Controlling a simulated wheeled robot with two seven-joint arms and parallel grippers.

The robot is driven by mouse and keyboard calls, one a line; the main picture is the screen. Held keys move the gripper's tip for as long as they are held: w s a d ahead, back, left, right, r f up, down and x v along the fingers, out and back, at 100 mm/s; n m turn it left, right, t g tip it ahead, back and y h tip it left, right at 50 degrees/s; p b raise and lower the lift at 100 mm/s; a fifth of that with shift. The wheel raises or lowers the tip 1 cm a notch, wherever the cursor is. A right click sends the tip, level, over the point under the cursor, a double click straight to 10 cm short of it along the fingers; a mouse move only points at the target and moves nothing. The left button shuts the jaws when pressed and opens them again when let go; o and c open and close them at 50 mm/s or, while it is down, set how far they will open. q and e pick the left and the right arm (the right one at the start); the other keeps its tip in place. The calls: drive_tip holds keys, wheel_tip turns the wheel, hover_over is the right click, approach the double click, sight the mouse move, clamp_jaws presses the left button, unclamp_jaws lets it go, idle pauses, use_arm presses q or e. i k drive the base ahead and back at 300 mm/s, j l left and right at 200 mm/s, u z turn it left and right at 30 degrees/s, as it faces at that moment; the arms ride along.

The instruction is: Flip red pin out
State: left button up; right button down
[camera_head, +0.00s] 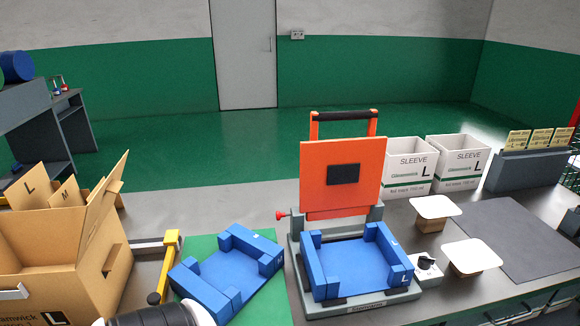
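The red pin (281,215) sticks out from the left side of the grey sealing press (293,248), near the hinge. The press's orange lid (320,185), with a black pad on its face and a black handle bar on top, stands raised. A blue tray-shaped frame (315,265) marked L sits in the press bed under the lid. At the bottom left edge a rounded black and white part, apparently my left arm, shows. Neither gripper is in view, and nothing touches the pin.
A second blue frame (190,283) lies on a green mat (205,243) left of the press. An open cardboard box (60,285) and a yellow post (169,262) stand further left. White sleeve boxes (408,168), white-topped blocks (471,254) and a dial (427,263) are on the right.

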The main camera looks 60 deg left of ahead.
sight(278, 215)
drive_tip(key=u, duration=1.85)
drive_tip(key=j, duration=0.1)
